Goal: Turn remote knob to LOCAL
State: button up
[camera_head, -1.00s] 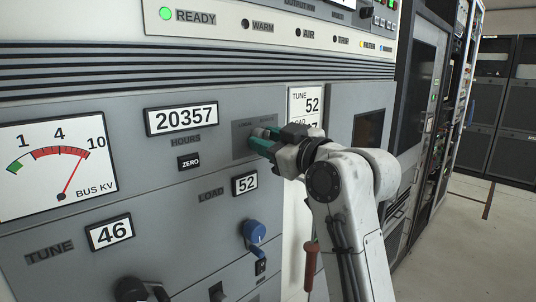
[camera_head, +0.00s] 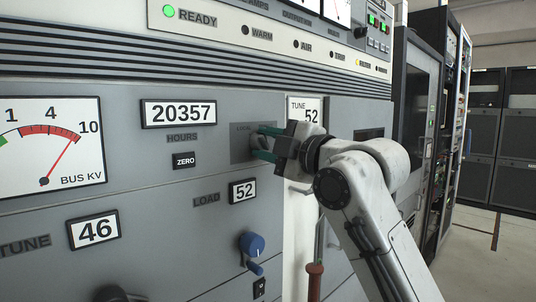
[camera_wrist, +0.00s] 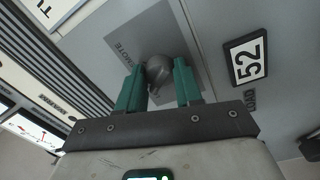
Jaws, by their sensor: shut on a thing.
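The remote knob (camera_wrist: 158,68) is a small grey round knob on a darker grey plate (camera_wrist: 133,30) with partly readable lettering ending in "MOTE". My gripper (camera_head: 260,143) has green fingers reaching the plate from the right. In the wrist view my gripper (camera_wrist: 159,74) has one finger on each side of the knob and is shut on it. The knob's pointer direction cannot be made out.
A blue load knob (camera_head: 251,243) sticks out below, under the "52" load counter (camera_head: 243,191). A red-brown handle (camera_head: 315,280) stands below my arm. Tall dark racks (camera_head: 415,95) stand at the right, with open floor (camera_head: 470,250) before them.

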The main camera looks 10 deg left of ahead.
jog(key=shift+n+b, duration=0.4)
jog(key=shift+n, duration=0.8)
jog(key=o, duration=1)
jog(key=shift+a, duration=0.1)
jog(key=shift+o, duration=0.2)
jog(key=b+v, duration=0.1)
jog(key=v, duration=1)
jog(key=shift+w+f, duration=0.1)
jog(key=shift+w, duration=0.1)
